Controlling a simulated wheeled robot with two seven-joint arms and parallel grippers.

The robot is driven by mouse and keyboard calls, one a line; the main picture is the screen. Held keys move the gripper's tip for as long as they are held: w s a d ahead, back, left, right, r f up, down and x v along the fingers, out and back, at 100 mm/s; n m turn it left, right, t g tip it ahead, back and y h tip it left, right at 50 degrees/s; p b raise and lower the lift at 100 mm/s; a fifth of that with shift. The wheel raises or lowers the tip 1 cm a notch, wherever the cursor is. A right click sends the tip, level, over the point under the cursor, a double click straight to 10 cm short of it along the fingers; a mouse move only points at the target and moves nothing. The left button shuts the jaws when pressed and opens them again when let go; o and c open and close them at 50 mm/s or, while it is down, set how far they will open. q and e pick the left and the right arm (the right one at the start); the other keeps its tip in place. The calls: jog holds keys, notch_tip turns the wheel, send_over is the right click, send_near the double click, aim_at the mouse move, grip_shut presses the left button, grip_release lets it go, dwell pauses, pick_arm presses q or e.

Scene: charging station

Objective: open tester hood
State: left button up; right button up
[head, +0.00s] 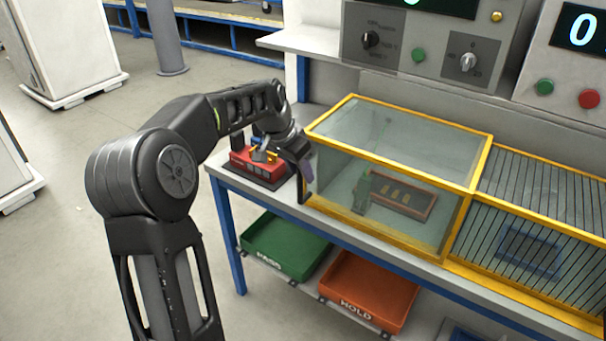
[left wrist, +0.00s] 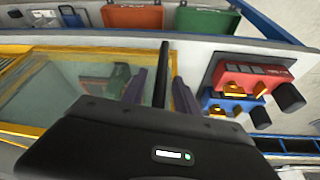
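The tester hood (head: 400,135) is a clear box with a yellow frame on the bench, and it looks closed. A dark board and a green part show through its panes. A black upright bar, the handle (head: 301,187), stands at its front left corner. My left gripper (head: 305,172) is at that corner. In the left wrist view, the purple-grey fingers of my left gripper (left wrist: 158,88) are apart, with the black handle (left wrist: 161,75) between them and small gaps on either side. Contact with the handle is hard to tell. My right gripper is not in view.
Red and blue blocks (head: 258,168) with yellow clips sit on the bench left of the hood. A barred yellow cage (head: 540,210) adjoins on the right. Control panels (head: 420,50) stand behind. Green (head: 285,245) and orange (head: 370,290) trays are below the bench.

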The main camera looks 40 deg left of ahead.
pick_arm(q)
jog(key=shift+x, duration=1.25)
grip_shut()
dwell(0.5)
